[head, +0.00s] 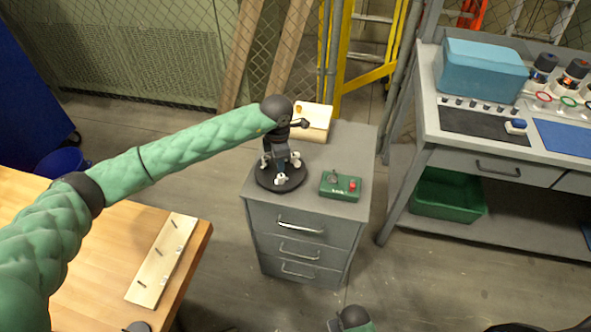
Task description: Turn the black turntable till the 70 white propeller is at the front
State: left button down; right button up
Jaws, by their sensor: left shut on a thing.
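The black turntable (262,180) lies on top of the grey drawer cabinet, near its left edge. Several small white propellers stand around it; one white propeller (280,180) is at the front, with others at the left and right. Their size marks are too small to read. My left gripper (280,164) points down over the middle of the turntable and is shut there, seemingly on its centre part. The gripper hides the middle and back of the turntable. My right gripper's dark wrist (352,317) shows at the bottom edge; its fingers cannot be made out.
A green control box (341,186) with a red button is right of the turntable. A light wooden box (313,122) is behind it. The grey cabinet (352,145) has some free top at the right. A wooden table (100,235) is at the left, a grey workbench (428,115) at the right.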

pick_arm(q)
jog(key=shift+n, duration=0.3)
jog(key=shift+n, duration=0.9)
jog(key=shift+n+b, duration=0.3)
jog(key=shift+n, duration=0.3)
jog(key=n, duration=0.2)
jog(key=shift+n, duration=0.8)
